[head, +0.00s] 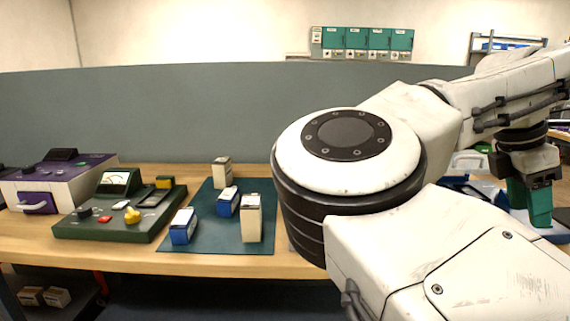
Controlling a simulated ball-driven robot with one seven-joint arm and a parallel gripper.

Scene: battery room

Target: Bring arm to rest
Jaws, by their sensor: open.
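My arm fills the right half of the head view, its large white and black joint in front of the bench. My gripper (529,206) is at the far right, pointing down, with green fingers. It is open, and I see nothing held between the fingers. It hangs over or in front of a blue tray or bin area (553,233) at the bench's right side; I cannot tell whether it touches anything there. My arm hides much of the bench's right part.
A wooden bench (120,255) holds a purple and white device (80,172), a green tester with a dial (125,215), and a dark teal mat (205,247) with several blue and cream batteries. A grey partition (180,110) stands behind. Cartons sit on a lower shelf at left.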

